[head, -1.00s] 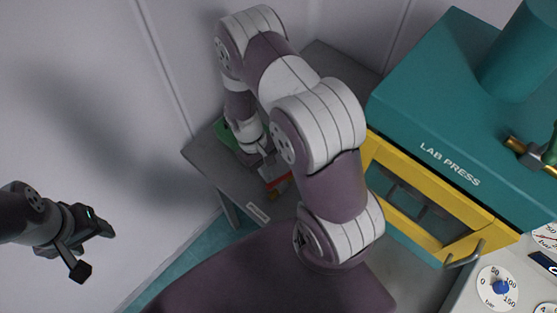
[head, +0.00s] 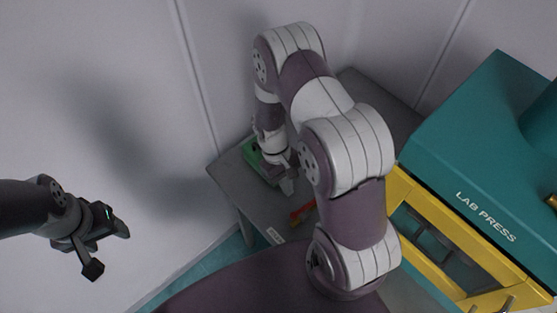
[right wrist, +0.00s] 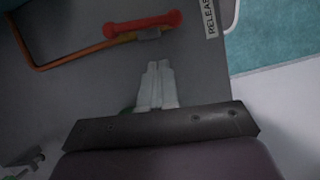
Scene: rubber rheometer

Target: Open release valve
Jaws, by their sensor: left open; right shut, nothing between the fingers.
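The handle also shows as a small red-orange piece (head: 302,212) on the grey table in the head view, partly hidden by my right arm. My left gripper (head: 108,248) is open and empty, away from the table.
A teal and yellow lab press (head: 486,218) stands to the right of my right arm. A green object (head: 252,152) sits on the grey table (head: 228,172) behind my right gripper. Plain walls close off the left and back. The space around my left gripper is clear.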

